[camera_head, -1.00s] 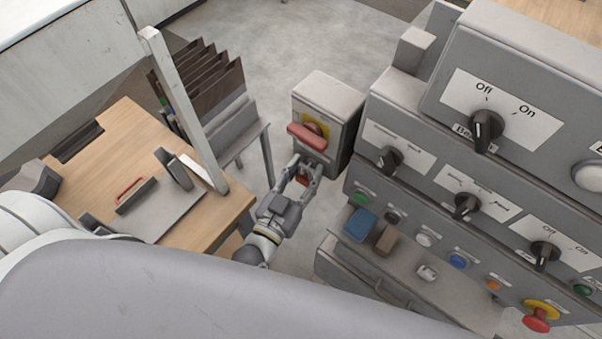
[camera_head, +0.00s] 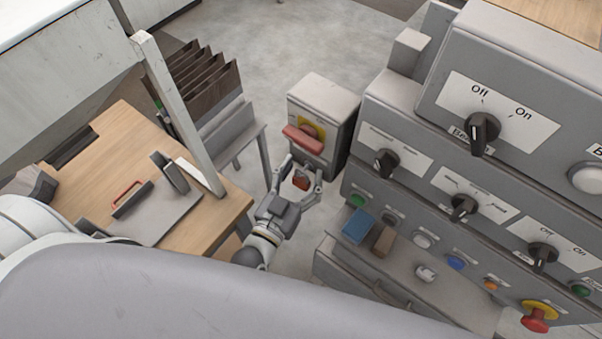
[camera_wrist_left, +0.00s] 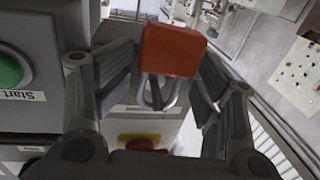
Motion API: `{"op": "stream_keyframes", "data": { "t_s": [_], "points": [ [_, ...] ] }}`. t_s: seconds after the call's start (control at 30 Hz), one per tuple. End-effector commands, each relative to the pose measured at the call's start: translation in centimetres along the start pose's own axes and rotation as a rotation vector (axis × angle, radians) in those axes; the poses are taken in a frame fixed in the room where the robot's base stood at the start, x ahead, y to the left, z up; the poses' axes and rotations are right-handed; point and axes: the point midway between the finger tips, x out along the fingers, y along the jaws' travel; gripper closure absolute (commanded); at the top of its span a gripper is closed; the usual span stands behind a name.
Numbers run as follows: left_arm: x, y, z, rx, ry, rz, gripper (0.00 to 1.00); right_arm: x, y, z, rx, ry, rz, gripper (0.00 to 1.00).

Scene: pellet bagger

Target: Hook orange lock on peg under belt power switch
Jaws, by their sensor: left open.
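The orange lock (camera_head: 301,183) is below the red handle of the belt power switch (camera_head: 303,139), on the front of a grey box. In the left wrist view the orange lock (camera_wrist_left: 172,50) shows large, with its metal shackle pointing toward the yellow and red switch (camera_wrist_left: 143,143). My left gripper (camera_head: 304,167) is open, with its fingers spread on either side of the lock and apart from it. The peg is hidden; the lock stays up between the open fingers, but I cannot see how the shackle sits on it. My right gripper is not in view.
A grey control panel (camera_head: 400,190) with knobs and buttons stands close on the right. A blue block (camera_head: 358,226) and a brown block (camera_head: 384,241) lie on its ledge. A wooden table (camera_head: 115,150) is on the left. Open floor lies behind the switch box.

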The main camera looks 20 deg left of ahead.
Motion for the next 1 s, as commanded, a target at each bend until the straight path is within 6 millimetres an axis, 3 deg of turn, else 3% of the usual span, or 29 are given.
{"op": "stream_keyframes", "data": {
  "t_s": [0.23,0.37,0.8,1.0],
  "points": [
    [-0.1,0.0,0.0,0.000,-0.001,0.001,0.38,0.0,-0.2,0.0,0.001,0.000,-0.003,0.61],
    [-1.2,0.0,0.1,0.000,-0.003,0.001,0.38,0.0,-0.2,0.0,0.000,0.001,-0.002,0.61],
    [-9.7,0.1,0.1,0.001,-0.005,0.003,0.38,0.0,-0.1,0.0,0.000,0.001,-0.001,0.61],
    [-11.7,0.0,0.1,0.000,-0.002,0.001,0.38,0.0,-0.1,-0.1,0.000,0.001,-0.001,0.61]
  ]
}}
